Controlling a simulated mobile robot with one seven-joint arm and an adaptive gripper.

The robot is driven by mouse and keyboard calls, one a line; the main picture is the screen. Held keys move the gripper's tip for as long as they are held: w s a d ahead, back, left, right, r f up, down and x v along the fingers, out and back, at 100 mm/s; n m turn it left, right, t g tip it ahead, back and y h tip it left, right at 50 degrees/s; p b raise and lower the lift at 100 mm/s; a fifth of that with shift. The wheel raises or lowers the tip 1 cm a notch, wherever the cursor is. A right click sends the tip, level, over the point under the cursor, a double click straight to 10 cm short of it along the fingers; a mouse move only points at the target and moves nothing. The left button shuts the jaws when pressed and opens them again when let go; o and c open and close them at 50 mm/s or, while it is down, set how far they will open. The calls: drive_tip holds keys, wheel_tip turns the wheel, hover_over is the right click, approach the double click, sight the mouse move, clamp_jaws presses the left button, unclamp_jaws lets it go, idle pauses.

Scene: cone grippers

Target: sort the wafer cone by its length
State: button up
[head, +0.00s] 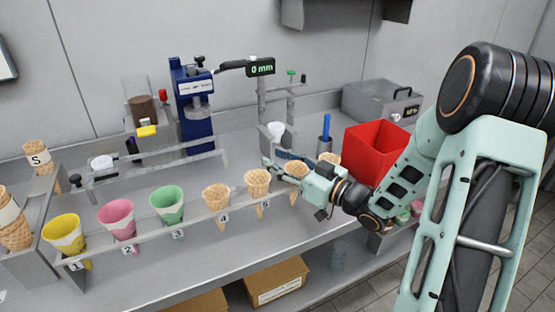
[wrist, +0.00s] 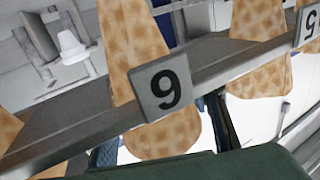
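Tan wafer cones stand point down in the front rack: one at label 4 (head: 216,196), one at label 5 (head: 257,181), and more to the right, partly behind my gripper. My gripper (head: 278,166) is at the rack by label 6. Contact with the cone cannot be told. The length gauge (head: 262,68) reads 0 mm behind the rack, with a white cone-shaped part (head: 276,130) on it.
Yellow (head: 64,230), pink (head: 117,212) and green (head: 167,200) cone sleeves fill labels 1 to 3. A holder marked S (head: 36,160) with wafer cones stands at left. A red bin (head: 374,148) is beside my arm. A blue press (head: 193,105) stands at the back.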

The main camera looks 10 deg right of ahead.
sight(306, 174)
drive_tip(key=o, duration=0.3)
drive_tip(key=shift+f, duration=0.2)
drive_tip(key=shift+s, duration=0.1)
drive_tip(key=v, duration=1.2)
drive_tip(key=shift+r, duration=0.2)
drive_tip(key=shift+d, duration=0.15)
